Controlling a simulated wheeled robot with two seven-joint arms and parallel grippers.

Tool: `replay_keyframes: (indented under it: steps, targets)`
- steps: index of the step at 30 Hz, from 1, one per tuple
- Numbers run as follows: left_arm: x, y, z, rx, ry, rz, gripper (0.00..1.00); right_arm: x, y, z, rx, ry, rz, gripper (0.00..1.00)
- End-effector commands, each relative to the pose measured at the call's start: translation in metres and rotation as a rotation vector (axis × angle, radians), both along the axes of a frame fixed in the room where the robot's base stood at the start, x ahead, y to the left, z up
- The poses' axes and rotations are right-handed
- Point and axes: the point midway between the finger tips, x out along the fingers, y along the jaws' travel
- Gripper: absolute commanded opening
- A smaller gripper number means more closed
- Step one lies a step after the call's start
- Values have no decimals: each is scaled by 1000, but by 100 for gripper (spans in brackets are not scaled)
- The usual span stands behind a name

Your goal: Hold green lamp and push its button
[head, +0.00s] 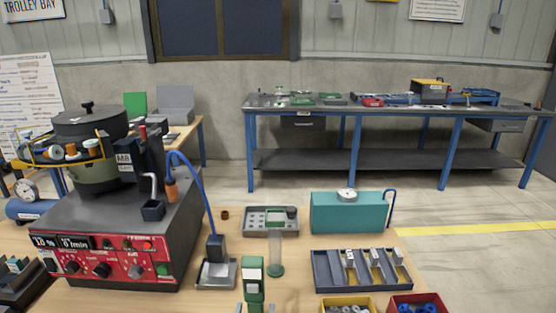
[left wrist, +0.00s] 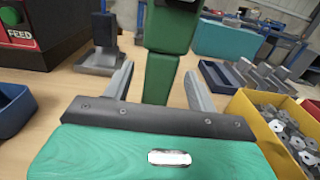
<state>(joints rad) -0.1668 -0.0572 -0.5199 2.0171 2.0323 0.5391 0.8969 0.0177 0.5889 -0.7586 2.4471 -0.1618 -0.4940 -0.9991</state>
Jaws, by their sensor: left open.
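The green lamp (head: 253,272) stands upright near the front edge of the head view, a boxy green body with a pale patch near its top. In the left wrist view the lamp (left wrist: 160,76) rises between the fingers, its wider head cut off by the top edge. My left gripper (left wrist: 158,88) is open, one grey finger on each side of the lamp's lower body, with visible gaps. The lamp's button cannot be made out. My right gripper is not in view.
A red-fronted feeder control box (head: 105,255) stands left. A divided tray (head: 330,270), yellow bin (head: 345,303), red bin (head: 418,302) and teal case (head: 345,214) are right.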

Motion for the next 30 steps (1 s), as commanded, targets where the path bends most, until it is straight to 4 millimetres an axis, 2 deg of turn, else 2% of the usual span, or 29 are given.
replay_keyframes:
  steps: [9, 15, 23, 30]
  targets:
    - [-56, 1, -2, -1, 5, 0, 58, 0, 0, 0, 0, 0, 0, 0]
    - [-86, 2, -1, 0, 5, 0, 58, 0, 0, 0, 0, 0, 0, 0]
    - [-105, 3, -1, 0, 3, -1, 58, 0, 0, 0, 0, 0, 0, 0]
    - [-126, 3, -3, 0, 3, -1, 58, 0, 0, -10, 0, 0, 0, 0]
